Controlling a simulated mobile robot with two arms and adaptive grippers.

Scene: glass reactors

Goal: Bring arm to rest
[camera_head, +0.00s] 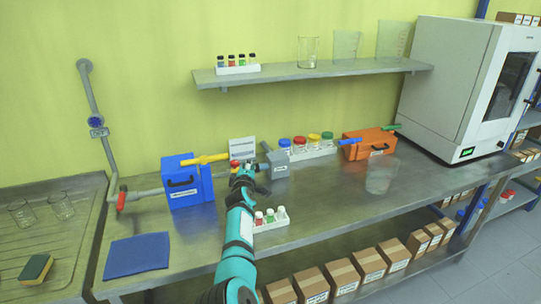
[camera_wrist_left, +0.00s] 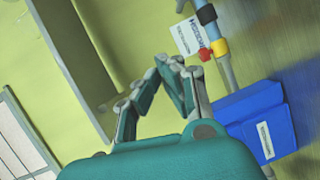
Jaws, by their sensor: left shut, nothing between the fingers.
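My left arm, teal and black, reaches up from the bottom middle of the head view. Its gripper (camera_head: 247,180) is over the bench, in front of a grey box (camera_head: 278,166) and right of a blue box (camera_head: 187,182) with a yellow handle. In the left wrist view the gripper's fingers (camera_wrist_left: 168,62) are shut with nothing between them. The blue box shows in that view too (camera_wrist_left: 262,125), to the right of the fingers. My right gripper is not in view.
A rack of small vials (camera_head: 268,218) stands on the bench (camera_head: 335,210) beside my arm. Capped jars (camera_head: 300,145), an orange box (camera_head: 369,145) and a glass beaker (camera_head: 379,180) stand further right. A shelf (camera_head: 310,73) hangs above. A blue mat (camera_head: 137,256) lies at left.

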